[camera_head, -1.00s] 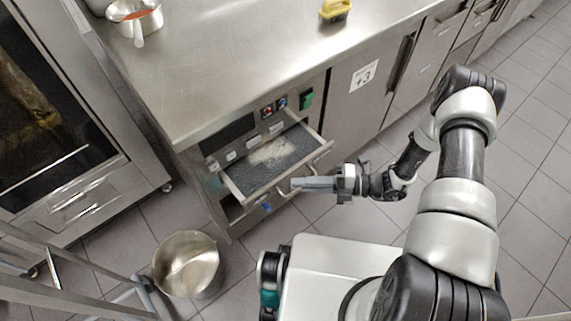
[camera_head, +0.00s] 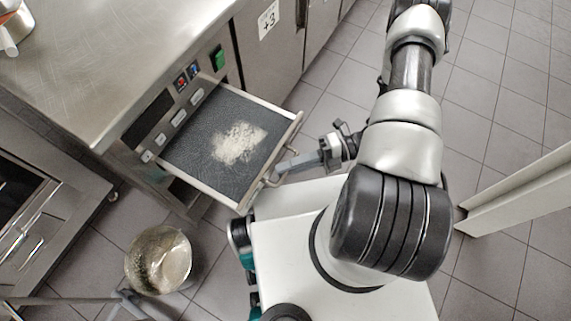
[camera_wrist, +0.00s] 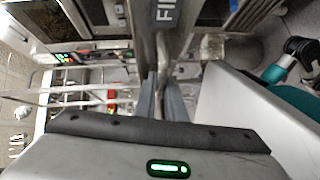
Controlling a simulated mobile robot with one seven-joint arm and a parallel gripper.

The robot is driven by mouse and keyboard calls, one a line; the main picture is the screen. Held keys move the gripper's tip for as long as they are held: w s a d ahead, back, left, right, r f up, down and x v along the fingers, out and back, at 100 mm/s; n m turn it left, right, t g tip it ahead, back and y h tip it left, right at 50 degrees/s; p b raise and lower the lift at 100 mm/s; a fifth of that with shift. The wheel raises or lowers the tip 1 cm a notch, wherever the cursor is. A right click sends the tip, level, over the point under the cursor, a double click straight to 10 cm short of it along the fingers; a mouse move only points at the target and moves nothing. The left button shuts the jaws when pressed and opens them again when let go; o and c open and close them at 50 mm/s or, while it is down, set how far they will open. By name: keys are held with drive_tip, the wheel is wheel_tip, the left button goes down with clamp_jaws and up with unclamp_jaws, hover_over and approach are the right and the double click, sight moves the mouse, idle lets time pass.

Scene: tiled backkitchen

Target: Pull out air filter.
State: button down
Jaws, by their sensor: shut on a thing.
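The air filter (camera_head: 190,143) is a shallow drawer with a dark mesh and a pale dusty patch in its middle. It stands well out from the front of the steel counter unit in the head view. A metal handle runs along its front edge. My gripper (camera_head: 281,167) is at that handle and shut on it. In the wrist view my gripper's fingers (camera_wrist: 163,100) point away from the camera, close together. The exact contact at the handle is small and hard to make out.
A steel pot (camera_head: 158,260) stands on the tiled floor left of my base. The steel countertop (camera_head: 100,60) is above the drawer. An oven (camera_head: 30,205) stands at the left. A pale upright panel (camera_head: 515,190) is at the right. Open floor lies at the upper right.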

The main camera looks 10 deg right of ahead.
drive_tip(key=shift+w, duration=0.1)
drive_tip(key=c, duration=2.1)
unclamp_jaws()
drive_tip(key=d+r, duration=0.1)
drive_tip(key=d, duration=0.7)
drive_tip(key=w+d+r, duration=0.1)
drive_tip(key=d, duration=0.8)
drive_tip(key=shift+w+d+r, duration=0.15)
drive_tip(key=shift+w+r, duration=0.1)
drive_tip(key=shift+r, duration=0.05)
